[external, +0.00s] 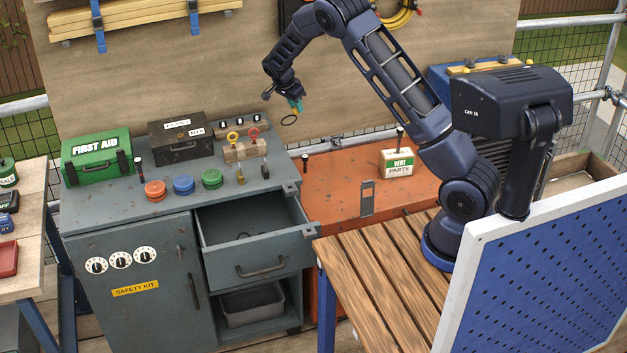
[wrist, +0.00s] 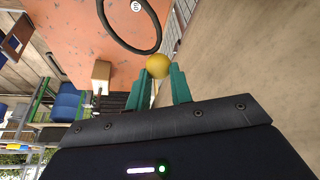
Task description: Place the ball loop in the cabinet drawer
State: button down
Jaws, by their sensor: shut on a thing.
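My gripper (external: 294,104) is raised above the gap between the grey cabinet and the orange bench top. In the wrist view its green fingers (wrist: 159,85) are shut on the yellow ball (wrist: 158,66) of the ball loop. The black ring (wrist: 130,46) of the loop extends away from the ball. In the external view the dark ring (external: 289,119) hangs below the fingertips, touching nothing. The cabinet drawer (external: 258,247) is pulled open, below and to the left of my gripper. Its inside looks mostly empty, with something dark and indistinct near the front.
On the cabinet top stand a green first aid box (external: 96,158), a dark box (external: 181,138), a block with hooks (external: 244,150) and red, blue and green knobs (external: 184,185). A grey bin (external: 252,305) sits under the drawer. A parts box (external: 397,163) stands on the orange bench (external: 335,190).

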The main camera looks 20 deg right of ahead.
jog(key=s+d+f+n+t+y, duration=0.1)
jog(key=s+d+f+n, duration=0.2)
jog(key=d+f+n, duration=0.45)
jog(key=s+d+f+n+t+y, duration=0.15)
jog(key=s+d+f, duration=0.25)
jog(key=d, duration=0.7)
jog(key=s+d+f+n+y, duration=0.1)
jog(key=s+d+f+n, duration=0.1)
jog(key=s, duration=0.4)
jog(key=shift+d+f+n, duration=0.35)
jog(key=shift+d+n, duration=0.1)
jog(key=shift+n, duration=0.45)
jog(key=shift+r+y, duration=0.1)
jog(key=shift+y, duration=0.15)
